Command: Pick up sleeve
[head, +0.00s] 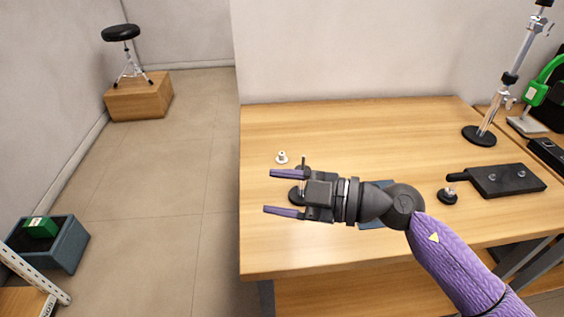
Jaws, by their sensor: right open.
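A small white flanged piece (281,158), which looks like the sleeve, stands on the wooden table (350,125) near its left side. My right gripper (269,191) is open, with its two purple fingers pointing left. In the picture it lies just below the white piece, apart from it, with nothing seen between the fingers. A dark round base with a thin upright rod (303,162) is partly hidden behind the gripper. My left gripper is out of view.
A blue-grey pad (372,223) is mostly hidden under my right arm. A black plate with a handle (508,180), a small black knob (447,196) and a metal stand (480,135) occupy the right. The table's back middle is clear; its left edge borders open floor.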

